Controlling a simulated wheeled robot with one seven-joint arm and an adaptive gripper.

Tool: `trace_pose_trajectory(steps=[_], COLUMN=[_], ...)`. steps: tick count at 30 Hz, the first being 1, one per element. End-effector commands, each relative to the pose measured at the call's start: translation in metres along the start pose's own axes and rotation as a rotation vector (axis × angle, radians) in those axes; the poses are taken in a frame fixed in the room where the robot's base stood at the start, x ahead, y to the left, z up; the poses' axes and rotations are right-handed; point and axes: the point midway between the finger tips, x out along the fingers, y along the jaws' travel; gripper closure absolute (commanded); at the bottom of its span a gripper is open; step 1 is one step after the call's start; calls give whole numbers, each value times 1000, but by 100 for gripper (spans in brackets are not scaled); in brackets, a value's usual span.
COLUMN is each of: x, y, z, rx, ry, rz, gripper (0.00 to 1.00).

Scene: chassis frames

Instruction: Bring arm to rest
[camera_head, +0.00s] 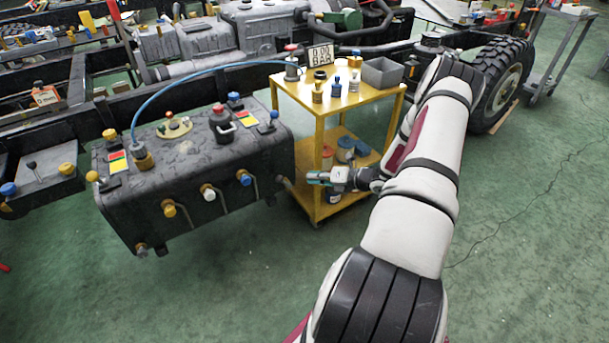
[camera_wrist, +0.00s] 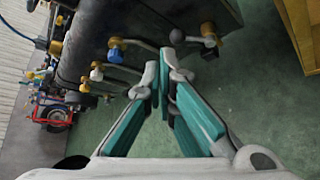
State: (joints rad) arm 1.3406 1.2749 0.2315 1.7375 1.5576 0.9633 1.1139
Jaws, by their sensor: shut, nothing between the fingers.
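My gripper (camera_head: 320,178) is shut and empty. In the head view it is at the end of my arm, in front of the yellow cart and to the right of the black tank (camera_head: 190,160). In the wrist view its teal-padded fingers (camera_wrist: 164,75) meet at the tips. Beyond them the tank's side shows valves with blue (camera_wrist: 115,55), white and yellow knobs. My arm stretches from the bottom of the head view up to the right, then bends back left to the gripper. The gripper appears apart from the tank and the cart, though the exact gap is hard to judge.
The yellow cart (camera_head: 343,105) carries small fittings, a grey bin (camera_head: 382,73) and a dark-marked card. A blue hose (camera_head: 200,75) runs from tank to cart. A large tyre (camera_head: 503,85) stands at right. Green floor (camera_head: 530,250) is clear at lower right.

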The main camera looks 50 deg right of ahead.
Motion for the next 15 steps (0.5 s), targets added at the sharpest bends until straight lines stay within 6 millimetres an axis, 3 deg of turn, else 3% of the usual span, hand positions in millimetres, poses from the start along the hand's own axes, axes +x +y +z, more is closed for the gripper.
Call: trace_pose_trajectory(steps=[4, 12, 15], x=[-11, -12, -10], y=[2, 2, 14], z=[0, 0, 3], rx=[1, -2, -39], ry=[0, 1, 20], rz=[0, 1, 14], gripper=[100, 100, 100])
